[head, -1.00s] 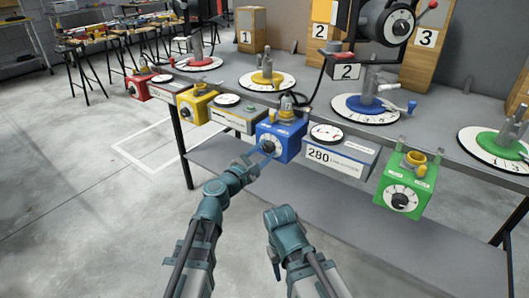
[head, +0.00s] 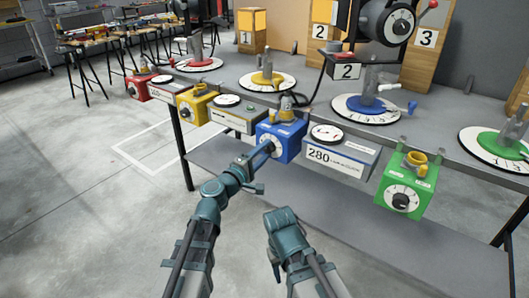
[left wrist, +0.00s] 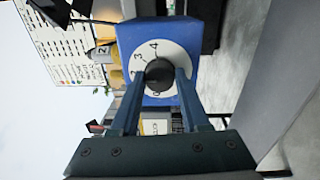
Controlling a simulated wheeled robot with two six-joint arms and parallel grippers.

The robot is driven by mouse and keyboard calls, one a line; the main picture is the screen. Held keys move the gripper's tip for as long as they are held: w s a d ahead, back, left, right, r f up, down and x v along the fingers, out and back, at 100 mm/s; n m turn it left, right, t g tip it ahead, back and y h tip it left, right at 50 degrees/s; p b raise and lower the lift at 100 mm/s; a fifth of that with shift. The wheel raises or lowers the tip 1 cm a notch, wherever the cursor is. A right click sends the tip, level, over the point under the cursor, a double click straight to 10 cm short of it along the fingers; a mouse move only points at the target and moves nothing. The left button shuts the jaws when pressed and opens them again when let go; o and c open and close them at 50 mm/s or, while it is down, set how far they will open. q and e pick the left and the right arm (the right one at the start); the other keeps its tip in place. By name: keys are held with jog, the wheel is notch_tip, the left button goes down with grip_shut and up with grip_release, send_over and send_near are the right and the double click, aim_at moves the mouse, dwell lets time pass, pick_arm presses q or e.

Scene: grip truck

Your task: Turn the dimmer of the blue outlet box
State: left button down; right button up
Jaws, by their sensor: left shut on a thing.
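The blue outlet box (head: 287,142) hangs at the front edge of the workbench, with a white dial on its front face. In the left wrist view the blue box (left wrist: 190,35) shows a round black dimmer knob (left wrist: 160,75) on a numbered white dial (left wrist: 152,55). My left gripper (head: 265,150) is at the dial. In the left wrist view its two blue fingers (left wrist: 160,88) stand on either side of the knob and are shut on it. My right gripper (head: 283,218) points toward the bench, low and apart from the box; its fingers cannot be made out.
A green box (head: 406,185) with a similar dial hangs to the right. A grey meter box marked 280 (head: 340,157) sits between them. Yellow (head: 194,104) and red (head: 139,87) boxes hang to the left. A lower shelf (head: 330,215) lies under the bench; the floor at left is clear.

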pick_arm(q)
jog(key=shift+m, duration=0.4)
jog(key=shift+c, duration=1.9)
grip_release()
jog(key=shift+s, duration=0.1)
